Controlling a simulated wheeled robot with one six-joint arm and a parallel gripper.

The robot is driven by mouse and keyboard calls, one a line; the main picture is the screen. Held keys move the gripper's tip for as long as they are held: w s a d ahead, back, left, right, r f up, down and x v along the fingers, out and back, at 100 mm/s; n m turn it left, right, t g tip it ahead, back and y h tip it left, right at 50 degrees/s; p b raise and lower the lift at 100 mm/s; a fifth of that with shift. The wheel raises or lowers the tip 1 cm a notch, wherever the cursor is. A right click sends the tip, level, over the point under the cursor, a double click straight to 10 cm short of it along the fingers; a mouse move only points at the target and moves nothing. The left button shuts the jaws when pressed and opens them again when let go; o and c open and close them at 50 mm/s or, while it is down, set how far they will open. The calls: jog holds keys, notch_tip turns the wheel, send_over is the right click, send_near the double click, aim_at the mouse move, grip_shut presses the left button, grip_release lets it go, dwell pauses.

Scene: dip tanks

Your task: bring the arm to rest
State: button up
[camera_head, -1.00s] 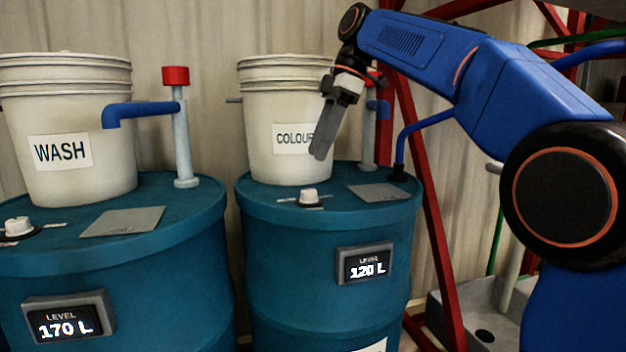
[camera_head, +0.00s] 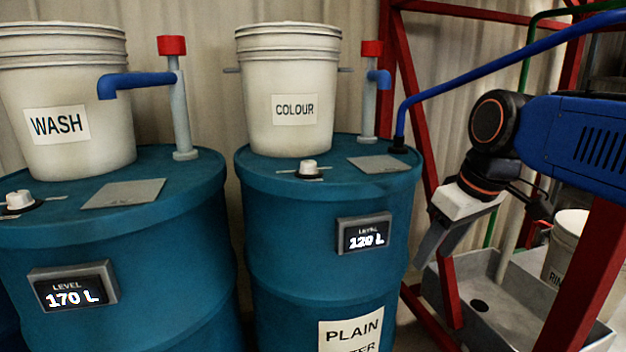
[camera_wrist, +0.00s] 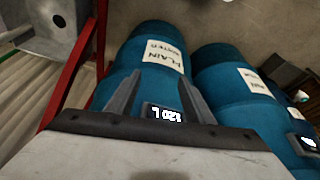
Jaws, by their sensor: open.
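My gripper (camera_head: 432,247) hangs from my blue arm at the right of the head view, pointing down and left. It is beside the right-hand teal drum (camera_head: 290,265) and in front of the red frame. In the wrist view my gripper (camera_wrist: 160,90) shows two dark fingers spread apart with nothing between them. Beyond them is the same drum with its "PLAIN WATER" label (camera_wrist: 165,55) and its 120 L display (camera_wrist: 165,113).
The WASH bucket (camera_head: 65,100) and COLOUR bucket (camera_head: 290,85) stand on the drums. The left drum's display (camera_head: 72,287) reads 170 L. A red frame (camera_head: 575,275), a grey sink (camera_head: 505,315) and a partly hidden white bucket (camera_head: 570,240) are at the right.

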jog(key=s+d+f+m+h, duration=0.1)
jog(key=s+d+f+m, duration=0.1)
jog(key=s+f, duration=0.3)
jog(key=s+d+f+m+t, duration=0.1)
jog(key=s+d+f+m, duration=0.2)
jog(key=s+f, duration=0.3)
notch_tip(320, 180, down, 5)
jog(key=shift+d+f+m+h, duration=0.2)
jog(key=shift+d+m+h, duration=0.15)
jog(key=shift+d, duration=0.35)
jog(key=shift+s, duration=0.1)
